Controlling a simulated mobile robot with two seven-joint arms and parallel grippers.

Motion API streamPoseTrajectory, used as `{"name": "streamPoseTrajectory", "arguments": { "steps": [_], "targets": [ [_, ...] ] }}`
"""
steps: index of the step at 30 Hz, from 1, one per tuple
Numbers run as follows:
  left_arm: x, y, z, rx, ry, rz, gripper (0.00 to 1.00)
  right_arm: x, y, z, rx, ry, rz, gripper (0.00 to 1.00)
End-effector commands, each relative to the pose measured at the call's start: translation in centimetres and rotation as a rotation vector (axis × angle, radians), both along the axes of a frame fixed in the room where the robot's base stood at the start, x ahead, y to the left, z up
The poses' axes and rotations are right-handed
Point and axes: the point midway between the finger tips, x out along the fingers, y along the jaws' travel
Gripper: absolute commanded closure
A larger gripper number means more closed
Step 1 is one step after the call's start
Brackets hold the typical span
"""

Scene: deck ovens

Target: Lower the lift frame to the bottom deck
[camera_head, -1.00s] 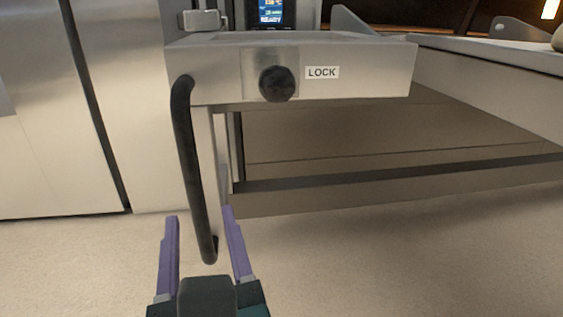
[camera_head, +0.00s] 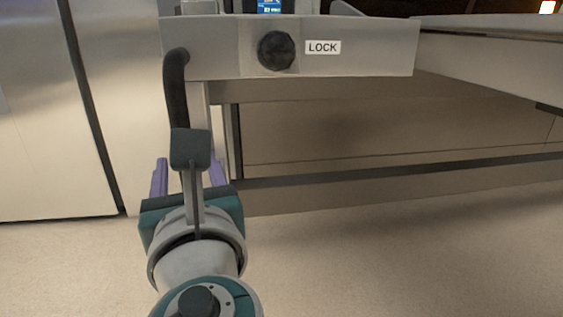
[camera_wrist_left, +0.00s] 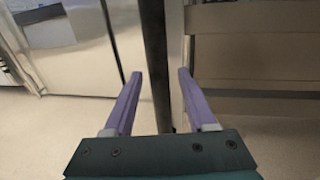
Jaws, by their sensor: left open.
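The lift frame (camera_head: 370,55) is a steel box-shaped front with a black round knob (camera_head: 276,50) and a "LOCK" label (camera_head: 322,47) beside it. A black handle (camera_head: 175,95) hangs down from its left end; its lower part is hidden behind my left gripper (camera_head: 189,166). The left gripper is open, with its purple fingers at the handle's lower part. In the left wrist view, the dark handle (camera_wrist_left: 155,50) runs upright between the open fingers of the gripper (camera_wrist_left: 160,74), without clear contact on either side. My right gripper is not in view.
Tall steel doors (camera_head: 30,130) stand at the left. A small lit screen (camera_head: 270,6) shows above the frame. A steel ledge (camera_head: 490,55) reaches out at the right. The pale floor (camera_head: 400,260) in front is clear.

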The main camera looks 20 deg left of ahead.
Motion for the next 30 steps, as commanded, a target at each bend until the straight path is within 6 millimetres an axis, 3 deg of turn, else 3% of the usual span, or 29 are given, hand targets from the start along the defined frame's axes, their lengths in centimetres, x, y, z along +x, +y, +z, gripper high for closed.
{"name": "streamPoseTrajectory", "arguments": {
  "steps": [2, 17, 30],
  "targets": [
    [-0.01, -0.01, 0.02, 0.000, 0.000, 0.000, 0.44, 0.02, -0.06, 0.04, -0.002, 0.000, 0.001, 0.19],
    [-0.04, -0.02, -0.01, 0.000, 0.000, 0.001, 1.00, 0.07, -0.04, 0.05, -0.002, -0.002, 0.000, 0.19],
    [-0.04, -0.03, -0.03, 0.000, 0.000, 0.000, 1.00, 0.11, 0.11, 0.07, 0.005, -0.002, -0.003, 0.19]
  ]
}}
